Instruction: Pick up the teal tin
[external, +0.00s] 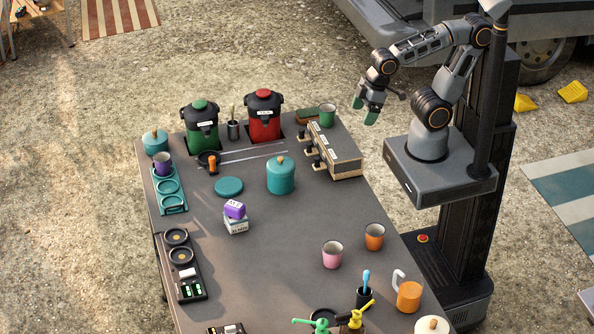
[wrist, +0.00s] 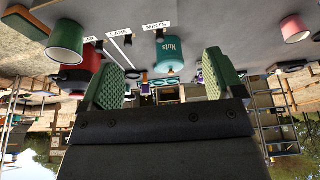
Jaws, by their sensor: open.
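A teal tin (external: 281,178) with a teal lid and a pale knob stands upright near the table's middle. The wrist view, which looks upside down, shows a teal tin (wrist: 169,55) marked "Nuts" between and beyond my fingers. A second, similar teal tin (external: 155,143) stands at the far left table corner, with a purple cup close in front. My gripper (external: 364,110) has green finger pads and hangs right of and above the table's far right corner, well away from both tins. Its fingers (wrist: 170,82) are apart with nothing between them.
A labelled wooden box (external: 335,158) with dark knobs stands between my gripper and the middle tin, with a green cup (external: 327,115) behind it. Red (external: 264,117) and green (external: 201,127) dispensers line the far edge. A flat teal disc (external: 229,187) lies left of the tin.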

